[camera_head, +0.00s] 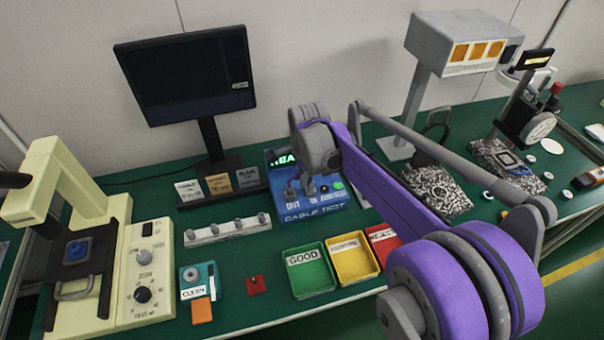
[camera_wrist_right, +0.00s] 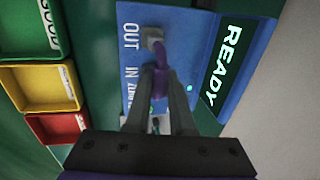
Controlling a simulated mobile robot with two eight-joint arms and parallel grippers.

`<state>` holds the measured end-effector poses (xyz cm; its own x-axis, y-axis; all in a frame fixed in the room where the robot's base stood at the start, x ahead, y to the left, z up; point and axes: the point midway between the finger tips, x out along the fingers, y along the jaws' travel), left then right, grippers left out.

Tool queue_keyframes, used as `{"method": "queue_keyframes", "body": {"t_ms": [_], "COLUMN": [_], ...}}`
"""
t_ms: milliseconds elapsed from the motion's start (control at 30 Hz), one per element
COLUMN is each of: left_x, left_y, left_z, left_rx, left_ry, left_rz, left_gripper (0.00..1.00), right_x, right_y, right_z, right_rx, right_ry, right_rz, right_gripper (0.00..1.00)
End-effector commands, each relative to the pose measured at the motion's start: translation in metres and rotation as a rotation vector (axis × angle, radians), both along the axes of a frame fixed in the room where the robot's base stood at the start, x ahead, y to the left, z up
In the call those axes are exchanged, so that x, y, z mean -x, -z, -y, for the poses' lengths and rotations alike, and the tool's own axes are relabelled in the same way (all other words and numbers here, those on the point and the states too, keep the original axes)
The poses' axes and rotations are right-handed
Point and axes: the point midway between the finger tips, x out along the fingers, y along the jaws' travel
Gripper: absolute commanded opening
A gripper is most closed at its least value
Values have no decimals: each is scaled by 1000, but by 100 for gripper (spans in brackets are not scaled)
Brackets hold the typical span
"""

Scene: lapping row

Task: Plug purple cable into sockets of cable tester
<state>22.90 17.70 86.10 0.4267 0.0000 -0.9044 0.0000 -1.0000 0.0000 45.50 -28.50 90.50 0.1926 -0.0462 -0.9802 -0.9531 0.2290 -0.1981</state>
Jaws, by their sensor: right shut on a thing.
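The blue cable tester (camera_head: 315,207) stands on the green bench, with a lit green display on top. In the right wrist view, its face (camera_wrist_right: 135,15) shows OUT and IN labels and a READY display. A grey plug (camera_wrist_right: 152,36) sits at the OUT socket, and the purple cable (camera_wrist_right: 160,75) runs from it to my right gripper (camera_wrist_right: 160,72). The right gripper is shut on the purple cable, close over the tester face. The fingers hide part of the cable and the IN socket, so I cannot tell where the other end is. My left gripper is out of view.
Green (camera_head: 312,285), yellow (camera_head: 357,276) and red bins stand in front of the tester. A white holder strip (camera_head: 228,231) lies left of it. A monitor (camera_head: 190,75) stands behind on the left, and a grey box-headed stand (camera_head: 400,110) on the right.

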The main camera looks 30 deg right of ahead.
Motion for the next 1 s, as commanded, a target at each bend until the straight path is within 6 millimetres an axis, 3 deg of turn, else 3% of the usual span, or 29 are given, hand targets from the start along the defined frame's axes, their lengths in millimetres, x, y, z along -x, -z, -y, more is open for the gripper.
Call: {"method": "queue_keyframes", "body": {"t_ms": [233, 267, 433, 767, 1000], "left_x": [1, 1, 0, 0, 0], "left_y": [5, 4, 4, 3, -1], "left_z": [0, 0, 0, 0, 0], "left_rx": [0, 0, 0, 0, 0], "left_ry": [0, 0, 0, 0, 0], "left_rz": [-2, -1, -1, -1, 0], "left_gripper": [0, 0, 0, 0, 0], "right_x": [0, 0, 0, 1, 8], "right_y": [7, 6, 6, 3, -33], "right_z": [0, 0, 0, 0, -2], "right_rx": [0, 0, 0, 0, 0], "right_ry": [0, 0, 0, 0, 1], "right_rz": [0, 0, 0, 0, 0], "right_gripper": [0, 26, 56, 56, 56]}}
